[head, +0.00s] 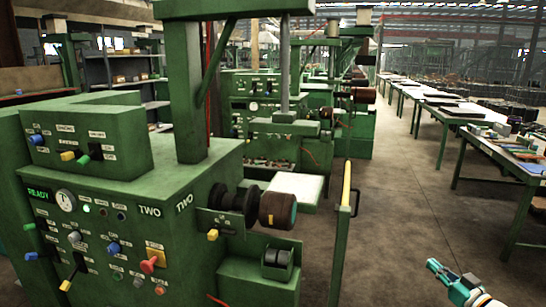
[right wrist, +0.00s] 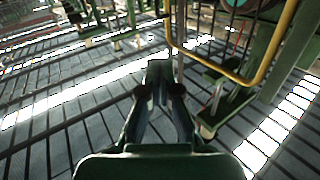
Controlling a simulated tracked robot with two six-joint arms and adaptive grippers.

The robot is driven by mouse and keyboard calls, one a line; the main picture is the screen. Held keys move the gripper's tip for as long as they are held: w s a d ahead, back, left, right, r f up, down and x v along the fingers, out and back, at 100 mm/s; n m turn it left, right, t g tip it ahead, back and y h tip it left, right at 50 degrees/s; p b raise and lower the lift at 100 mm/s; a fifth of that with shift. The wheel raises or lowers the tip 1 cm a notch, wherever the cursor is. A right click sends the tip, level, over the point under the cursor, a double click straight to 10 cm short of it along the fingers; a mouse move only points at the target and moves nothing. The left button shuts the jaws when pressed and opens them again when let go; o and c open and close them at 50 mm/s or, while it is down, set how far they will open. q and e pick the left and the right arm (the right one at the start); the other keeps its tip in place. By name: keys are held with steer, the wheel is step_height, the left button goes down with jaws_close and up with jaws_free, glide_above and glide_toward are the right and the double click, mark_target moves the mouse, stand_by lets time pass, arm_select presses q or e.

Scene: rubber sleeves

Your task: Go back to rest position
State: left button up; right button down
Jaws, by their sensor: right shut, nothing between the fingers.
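My right gripper (head: 436,266) shows at the lower right of the head view, over the aisle floor and apart from the green machine (head: 165,225). It also shows in the right wrist view (right wrist: 160,72), with its fingers together and nothing between them. Only its front part and a bit of white arm are in the head view. My left gripper is in neither view.
The machine marked TWO carries a brown roller (head: 277,210) and a control panel with knobs. A yellow-topped guard rail (head: 345,190) stands at its right side. Long green tables (head: 500,150) line the right. The aisle floor (head: 400,200) between is clear.

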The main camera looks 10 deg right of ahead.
steer(key=w+a+f+m+g, duration=0.3)
steer(key=w+a+f, duration=0.1)
steer(key=a+f, duration=0.85)
steer(key=s+a+f+m+g, duration=0.1)
steer(key=s+a+f+g, duration=0.35)
steer(key=a+f, duration=0.75)
steer(key=s+a+f+g, duration=0.2)
steer(key=s+a+g, duration=0.1)
steer(key=s+a, duration=0.4)
steer(key=s+a+f+n+g+y, duration=0.1)
steer(key=s+a+f+g, duration=0.1)
steer(key=s+a, duration=0.4)
steer(key=s+a+f+g+y, duration=0.1)
steer(key=s+a+g, duration=0.4)
steer(key=s, duration=0.8)
steer(key=a+f, duration=0.1)
steer(key=a, duration=0.1)
steer(key=shift+a+n, duration=0.3)
